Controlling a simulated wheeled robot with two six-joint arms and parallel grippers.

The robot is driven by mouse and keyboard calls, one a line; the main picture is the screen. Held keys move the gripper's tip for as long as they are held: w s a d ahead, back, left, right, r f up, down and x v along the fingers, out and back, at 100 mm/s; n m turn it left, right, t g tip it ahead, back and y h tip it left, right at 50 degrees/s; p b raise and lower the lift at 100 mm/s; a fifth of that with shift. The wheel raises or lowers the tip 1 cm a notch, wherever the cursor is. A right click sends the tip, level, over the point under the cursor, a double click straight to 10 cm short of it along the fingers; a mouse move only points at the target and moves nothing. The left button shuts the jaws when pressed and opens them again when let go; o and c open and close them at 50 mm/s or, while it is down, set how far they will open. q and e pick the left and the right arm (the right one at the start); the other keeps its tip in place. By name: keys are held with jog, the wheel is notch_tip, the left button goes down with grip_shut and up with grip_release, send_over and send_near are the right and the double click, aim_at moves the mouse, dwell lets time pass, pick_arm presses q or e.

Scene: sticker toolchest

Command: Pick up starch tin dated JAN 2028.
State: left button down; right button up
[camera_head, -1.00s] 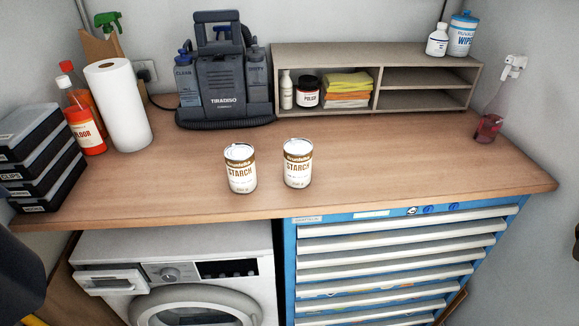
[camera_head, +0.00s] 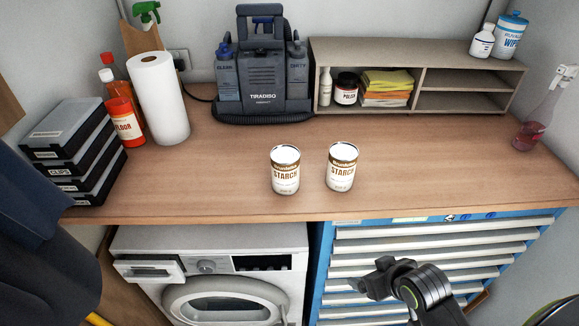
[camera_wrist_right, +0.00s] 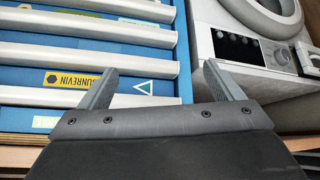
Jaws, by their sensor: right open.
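Two white starch tins with brown and gold bands stand upright side by side on the wooden worktop, the left tin (camera_head: 285,170) and the right tin (camera_head: 341,167). Their labels read STARCH; the small print at the bottom is too small to read, so I cannot tell which is dated JAN 2028. My right gripper (camera_head: 368,279) is below and in front of the worktop, before the blue drawer chest, apart from both tins. In the right wrist view its two fingers (camera_wrist_right: 160,88) are spread with nothing between them. My left gripper is not in view.
The worktop (camera_head: 230,205) is clear around the tins. Black cases (camera_head: 70,150), a paper roll (camera_head: 160,100) and red bottles stand left. An extractor machine (camera_head: 262,75) and a shelf (camera_head: 465,80) stand behind. Below are a washing machine (camera_head: 215,265) and drawer chest (camera_head: 440,235).

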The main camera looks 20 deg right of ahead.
aim_at(296, 169)
jog(key=w+a+r+n+t+y, duration=0.25)
jog(key=w+r, duration=0.25)
jog(key=r, duration=0.6)
jog(key=w+a+r+n+t+y, duration=0.2)
jog(key=w+a+r+y, duration=0.3)
jog(key=r, duration=0.6)
jog(key=shift+h, duration=0.65)
jog(key=x, duration=0.3)
jog(key=d+p+x, duration=0.1)
jog(key=x, duration=0.3)
jog(key=w+p+x, duration=0.1)
jog(key=x, duration=0.3)
jog(key=shift+w+d+r, duration=0.1)
jog(key=shift+w+r, duration=0.05)
jog(key=shift+r, duration=0.1)
jog(key=shift+p+x, duration=0.7)
jog(key=shift+x, duration=2.3)
jog(key=shift+d+r+t, duration=0.1)
jog(key=shift+t, duration=0.15)
jog(key=c, duration=1.3)
